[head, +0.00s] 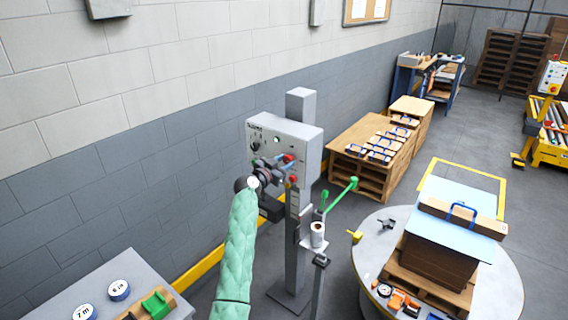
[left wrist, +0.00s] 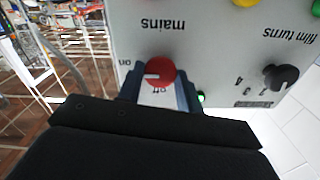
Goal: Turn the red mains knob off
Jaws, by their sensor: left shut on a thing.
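The red mains knob (left wrist: 162,70) is on the grey control panel (left wrist: 210,45), whose lettering is upside down in the left wrist view. My left gripper (left wrist: 159,88) is shut on the knob, with one finger on each side. In the head view my left gripper (head: 284,164) reaches the front of the panel box (head: 305,138) and partly hides the knob. My right gripper is in neither view.
A black film turns knob (left wrist: 281,77) is beside the mains knob, and a lit green lamp (left wrist: 201,98) is close by. A post (head: 295,240) holds the box. A turntable (head: 500,290) with a stacked pallet stands at right; a table (head: 75,300) is at lower left.

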